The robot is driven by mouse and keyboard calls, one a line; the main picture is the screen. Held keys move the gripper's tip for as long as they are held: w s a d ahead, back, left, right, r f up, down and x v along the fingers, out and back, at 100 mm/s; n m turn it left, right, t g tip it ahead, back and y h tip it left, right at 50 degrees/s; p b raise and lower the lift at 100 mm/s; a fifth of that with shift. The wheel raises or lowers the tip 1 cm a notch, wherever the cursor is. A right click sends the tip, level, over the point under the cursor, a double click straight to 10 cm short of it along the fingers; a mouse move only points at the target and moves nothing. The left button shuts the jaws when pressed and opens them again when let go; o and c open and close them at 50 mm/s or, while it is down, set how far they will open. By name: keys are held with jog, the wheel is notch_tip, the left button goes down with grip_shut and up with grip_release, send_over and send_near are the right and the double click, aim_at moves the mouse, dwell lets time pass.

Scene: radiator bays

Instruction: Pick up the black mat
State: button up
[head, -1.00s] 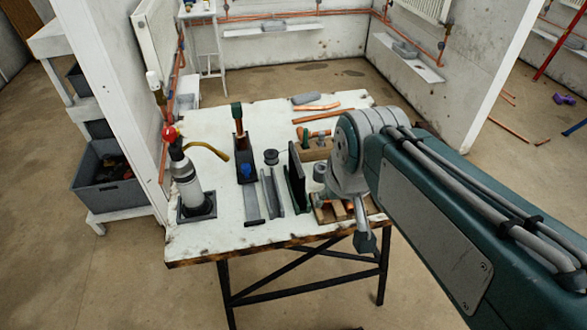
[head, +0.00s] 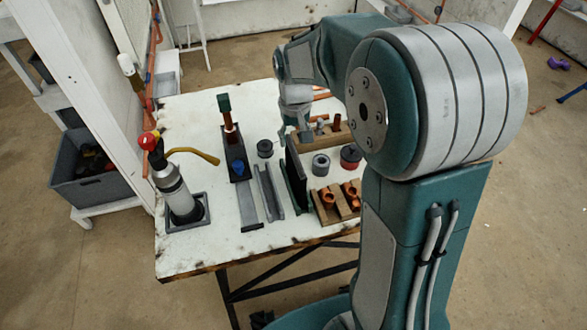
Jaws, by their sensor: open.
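A thin black panel, which looks like the black mat (head: 293,168), stands on edge on the white worktable (head: 215,255). A green holder (head: 291,196) shows at its foot. My gripper (head: 302,134) points down near the far upper end of the mat. It is open, and I see nothing between its fingers. It is small in the picture, so I cannot tell whether it touches the mat. My arm hides the table's far right part.
Left of the mat are a grey channel (head: 269,192), a black stand with a blue knob (head: 238,168) and a gas torch (head: 175,185). Wooden blocks with copper fittings (head: 337,202) and round rolls (head: 321,164) stand close on the right. The table's front left is clear.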

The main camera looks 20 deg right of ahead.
aim_at(295, 156)
jog(key=f, duration=0.8)
jog(key=shift+s+f, duration=0.15)
jog(key=shift+s, duration=0.1)
jog(key=shift+c, duration=0.3)
grip_shut()
